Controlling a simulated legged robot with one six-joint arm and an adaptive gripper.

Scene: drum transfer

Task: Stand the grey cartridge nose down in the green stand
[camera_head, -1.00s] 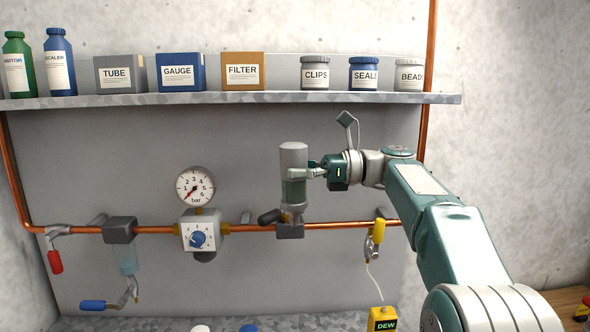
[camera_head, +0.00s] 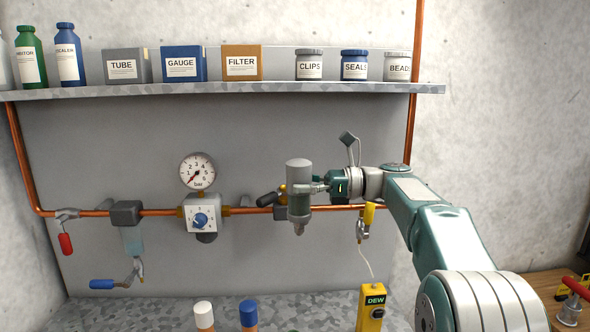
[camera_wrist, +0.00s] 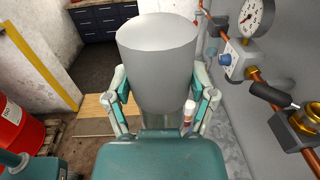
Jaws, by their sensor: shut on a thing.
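The grey cartridge (camera_head: 298,206) hangs upright in front of the pipe panel, its small nose pointing down. My gripper (camera_head: 312,187) is shut around its side from the right and holds it clear of any surface. In the wrist view the cartridge's wide grey top (camera_wrist: 157,55) stands between the two fingers of my gripper (camera_wrist: 160,95). Its lower part is mostly hidden by my gripper there. An open brass fitting (camera_wrist: 306,120) shows on the pipe at the right of the wrist view, apart from the cartridge.
A copper pipe (camera_head: 160,212) with a gauge (camera_head: 197,171) and valves runs behind the cartridge. A shelf (camera_head: 220,90) of boxes and bottles is above. Below, a grey bench holds a white-capped bottle (camera_head: 203,315), a blue-capped bottle (camera_head: 248,314) and a yellow DEW meter (camera_head: 372,308).

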